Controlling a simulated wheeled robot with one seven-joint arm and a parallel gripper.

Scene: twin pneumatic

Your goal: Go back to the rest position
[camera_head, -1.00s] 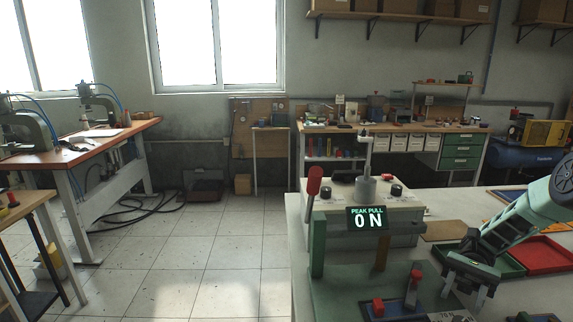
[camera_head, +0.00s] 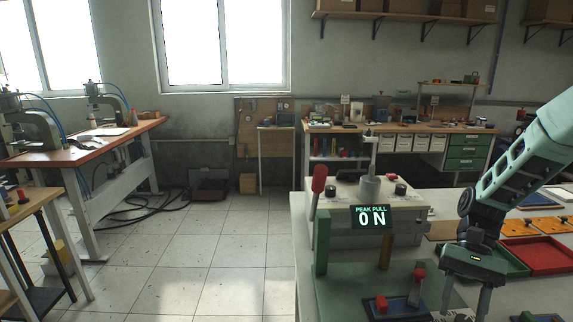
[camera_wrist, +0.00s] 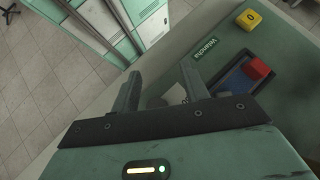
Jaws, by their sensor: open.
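My gripper (camera_head: 466,296) hangs at the lower right of the head view, fingers pointing down over the front of the work table. Its fingers (camera_wrist: 158,85) stand apart in the wrist view with nothing held between them. The pull tester (camera_head: 372,216) stands just left of my gripper, its display reading PEAK PULL 0 N. Its red-knobbed lever (camera_head: 318,185) is upright. A blue tray (camera_wrist: 232,72) with a red block (camera_wrist: 257,67) lies right of the fingers in the wrist view.
A red tray (camera_head: 538,256) and orange plates (camera_head: 545,226) lie right of my gripper on the table. A yellow block (camera_wrist: 249,19) shows in the wrist view. A bench with presses (camera_head: 90,140) stands left; the tiled floor between is mostly clear.

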